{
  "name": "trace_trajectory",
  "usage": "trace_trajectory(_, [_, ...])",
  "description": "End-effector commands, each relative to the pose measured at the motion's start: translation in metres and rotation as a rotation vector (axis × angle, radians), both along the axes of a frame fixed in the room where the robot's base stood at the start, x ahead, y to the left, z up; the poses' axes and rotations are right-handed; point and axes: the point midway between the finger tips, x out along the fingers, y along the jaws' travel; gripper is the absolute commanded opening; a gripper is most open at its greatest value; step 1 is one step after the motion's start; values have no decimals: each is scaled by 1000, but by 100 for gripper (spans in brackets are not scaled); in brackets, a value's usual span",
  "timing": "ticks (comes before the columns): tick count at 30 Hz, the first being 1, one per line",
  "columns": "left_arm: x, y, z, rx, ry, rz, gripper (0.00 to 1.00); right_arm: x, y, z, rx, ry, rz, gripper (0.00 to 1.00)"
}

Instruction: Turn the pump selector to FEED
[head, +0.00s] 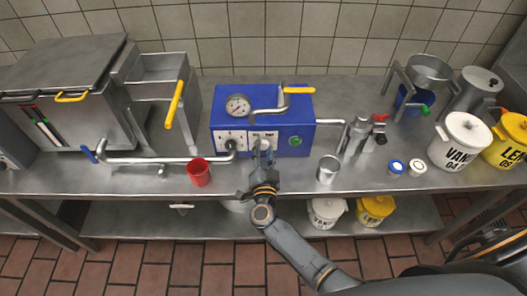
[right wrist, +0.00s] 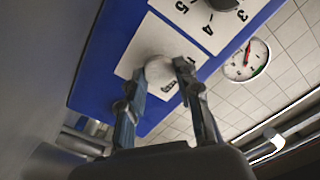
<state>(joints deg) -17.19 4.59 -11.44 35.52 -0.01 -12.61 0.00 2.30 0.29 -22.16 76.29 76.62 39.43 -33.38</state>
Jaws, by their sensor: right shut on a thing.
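The blue pump box (head: 294,122) stands on the steel counter, with a pressure gauge (head: 237,106), a green button (head: 295,141) and two white dial plates on its front. My right gripper (head: 262,150) is at the right-hand plate and covers most of it in the head view. In the right wrist view its two fingers are shut on a pale round selector knob (right wrist: 159,71) on a white plate (right wrist: 150,41). The plate's lettering is partly hidden, so I cannot read the knob's setting. My left gripper is not in view.
Beside the selector is a black knob with numbers (right wrist: 224,3). A red cup (head: 199,172) and a steel cup (head: 328,169) stand near the counter's front edge. A pipe (head: 150,160) runs left from the box. Several tubs stand at the right.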

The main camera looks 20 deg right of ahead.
Motion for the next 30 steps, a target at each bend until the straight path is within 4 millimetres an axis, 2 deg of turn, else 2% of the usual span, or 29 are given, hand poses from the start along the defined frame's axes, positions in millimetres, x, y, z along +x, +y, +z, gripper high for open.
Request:
trace_trajectory(18, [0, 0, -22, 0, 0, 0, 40, -1, 0, -3, 560, -160, -1, 2])
trace_trajectory(30, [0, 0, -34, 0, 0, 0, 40, 0, 0, -3, 820, -235, -1, 2])
